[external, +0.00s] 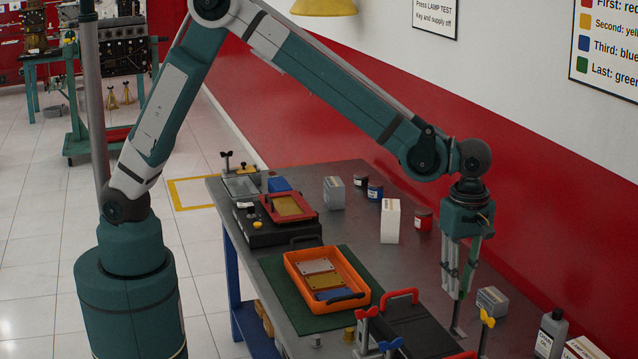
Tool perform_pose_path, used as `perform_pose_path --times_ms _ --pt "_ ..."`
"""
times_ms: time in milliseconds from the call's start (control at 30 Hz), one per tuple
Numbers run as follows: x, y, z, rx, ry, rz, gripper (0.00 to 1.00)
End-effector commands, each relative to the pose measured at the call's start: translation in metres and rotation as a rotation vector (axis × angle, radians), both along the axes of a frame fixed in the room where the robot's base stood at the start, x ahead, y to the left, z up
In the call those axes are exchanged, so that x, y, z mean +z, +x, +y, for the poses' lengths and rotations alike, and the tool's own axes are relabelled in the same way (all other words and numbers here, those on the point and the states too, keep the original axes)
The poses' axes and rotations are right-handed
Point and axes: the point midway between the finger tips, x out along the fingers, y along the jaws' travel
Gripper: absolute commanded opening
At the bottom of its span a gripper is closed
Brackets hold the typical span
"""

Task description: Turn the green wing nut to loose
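I cannot make out a green wing nut in this view; the near end of the bench is cut off by the bottom edge. A red wing nut (367,313), a blue wing nut (390,345) and a yellow wing nut (487,318) stand on posts around a dark plate (418,331) at the near end. My gripper (455,292) points down above the right side of that plate, left of the yellow wing nut. Its two fingers show a gap with nothing seen between them. Whether the fingertips touch anything below is unclear.
The metal bench (312,213) holds an orange tray (330,279) with plates on a green mat (279,275). A red handle (401,295) rises at the plate's far edge. Boxes, jars and a grey bottle (551,332) stand along the wall side. A red frame (288,207) sits farther back.

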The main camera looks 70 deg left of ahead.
Motion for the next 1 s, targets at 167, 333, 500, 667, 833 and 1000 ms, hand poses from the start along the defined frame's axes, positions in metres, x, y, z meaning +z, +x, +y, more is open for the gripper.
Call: perform_pose_path --times_ms 167,333,500,667,833,1000 --pt "0.005 0.0 0.0 0.0 0.0 0.0 0.18" --pt "0.02 0.0 0.0 0.0 0.0 0.0 0.18" --pt "0.043 0.0 0.0 0.0 0.0 0.0 0.18" --pt "0.069 0.0 0.0 0.0 0.0 0.0 0.18" --pt "0.094 0.0 0.0 0.0 0.0 0.0 0.18" --pt "0.112 0.0 0.0 0.0 0.0 0.0 0.18"
